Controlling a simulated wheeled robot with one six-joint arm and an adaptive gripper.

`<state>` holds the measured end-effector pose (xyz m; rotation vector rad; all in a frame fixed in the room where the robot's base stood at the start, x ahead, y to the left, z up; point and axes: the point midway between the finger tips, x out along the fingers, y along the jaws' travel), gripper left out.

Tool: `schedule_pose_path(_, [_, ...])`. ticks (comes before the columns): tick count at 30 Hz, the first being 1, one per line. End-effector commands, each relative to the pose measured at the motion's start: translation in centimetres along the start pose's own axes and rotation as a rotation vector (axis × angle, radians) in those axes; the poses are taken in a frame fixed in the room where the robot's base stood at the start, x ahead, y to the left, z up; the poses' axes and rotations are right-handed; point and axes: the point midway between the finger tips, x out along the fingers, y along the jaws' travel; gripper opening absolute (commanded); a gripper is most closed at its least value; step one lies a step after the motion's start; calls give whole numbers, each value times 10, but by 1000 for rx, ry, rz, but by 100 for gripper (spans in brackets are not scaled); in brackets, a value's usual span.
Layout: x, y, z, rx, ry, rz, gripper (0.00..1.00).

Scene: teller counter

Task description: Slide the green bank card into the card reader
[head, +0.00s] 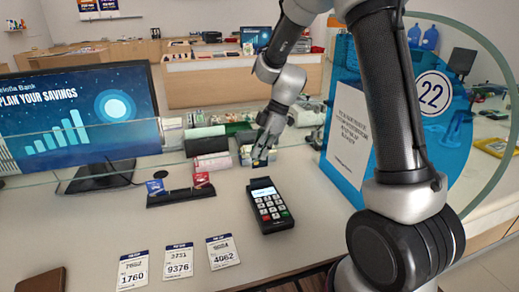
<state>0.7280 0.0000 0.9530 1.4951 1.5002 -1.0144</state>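The card reader (270,205) is a dark handheld terminal with a lit screen and keypad. It lies on the counter near the middle, its screen end away from me. My gripper (261,160) points down just beyond the reader's far end, apart from it. The fingers are small and dark here, and I cannot tell whether they are open or hold anything. I cannot make out a green bank card. A dark card stand (180,196) to the left of the reader holds a blue card (155,187) and a red card (201,180).
Three number slips (178,261) lie at the front, with a brown wallet (42,281) at left. A monitor (78,115) stands behind on the left. A blue panel marked 22 (435,92) and curved glass stand to the right. Bundles and boxes (206,141) sit behind the stand.

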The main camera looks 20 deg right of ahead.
Motion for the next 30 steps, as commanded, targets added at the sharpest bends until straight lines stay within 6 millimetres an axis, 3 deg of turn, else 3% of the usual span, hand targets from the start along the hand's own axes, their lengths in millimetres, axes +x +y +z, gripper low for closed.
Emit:
schedule_pose_path(8, [5,2,2,-12,-1,11,0])
schedule_pose_path(30, [42,3,18,-12,-2,11,0])
